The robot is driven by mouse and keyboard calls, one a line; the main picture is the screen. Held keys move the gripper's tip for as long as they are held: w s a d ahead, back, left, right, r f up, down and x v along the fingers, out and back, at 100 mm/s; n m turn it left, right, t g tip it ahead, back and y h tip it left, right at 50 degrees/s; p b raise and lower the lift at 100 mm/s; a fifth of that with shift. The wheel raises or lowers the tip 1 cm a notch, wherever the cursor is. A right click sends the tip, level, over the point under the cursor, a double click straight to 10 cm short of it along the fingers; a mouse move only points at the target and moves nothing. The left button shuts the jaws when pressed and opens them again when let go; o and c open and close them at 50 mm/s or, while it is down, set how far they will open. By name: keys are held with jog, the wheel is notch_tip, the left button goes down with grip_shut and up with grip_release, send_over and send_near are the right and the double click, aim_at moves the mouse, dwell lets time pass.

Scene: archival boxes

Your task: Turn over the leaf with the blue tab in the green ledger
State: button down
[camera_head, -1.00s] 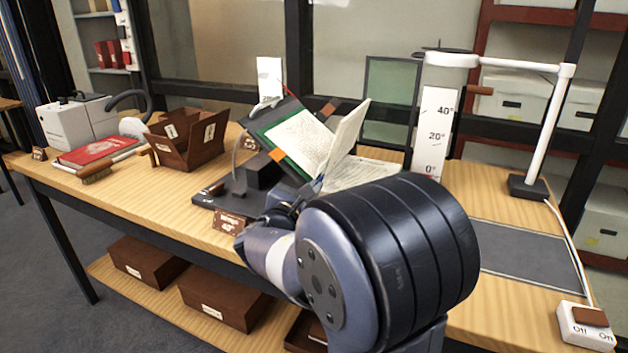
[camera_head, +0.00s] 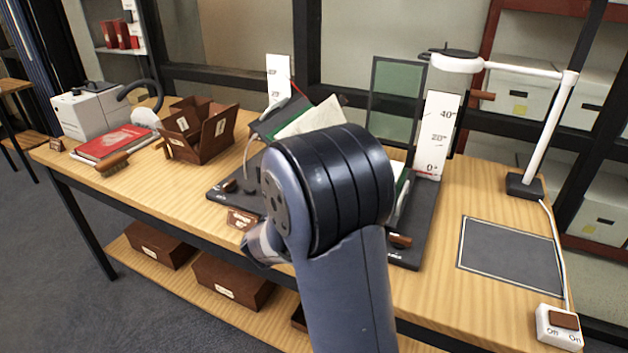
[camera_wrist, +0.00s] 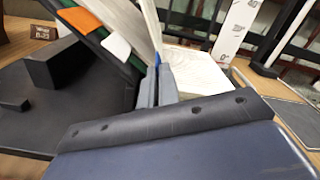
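The green ledger (camera_head: 275,124) lies open on a dark cradle on the table, its left side propped up at a slant. My arm hides its middle in the head view. A pale leaf (camera_wrist: 153,22) stands raised between the two sides. The blue tab (camera_wrist: 157,60) is at the leaf's lower edge, between the tips of my gripper (camera_wrist: 157,72). The grey fingers are close together on it.
A scale board (camera_head: 437,135) and a green-framed panel (camera_head: 393,100) stand behind the cradle. A brown box (camera_head: 200,135) and a red book (camera_head: 110,142) are at left. A white lamp (camera_head: 545,135) and a grey mat (camera_head: 510,255) are at right.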

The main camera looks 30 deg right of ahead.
jog(key=shift+n, duration=0.3)
jog(key=c, duration=2.1)
grip_release()
jog(key=o, duration=0.5)
jog(key=shift+c, duration=0.2)
jog(key=v, duration=1)
jog(key=shift+s+a+p, duration=0.25)
jog(key=shift+a+p, duration=0.1)
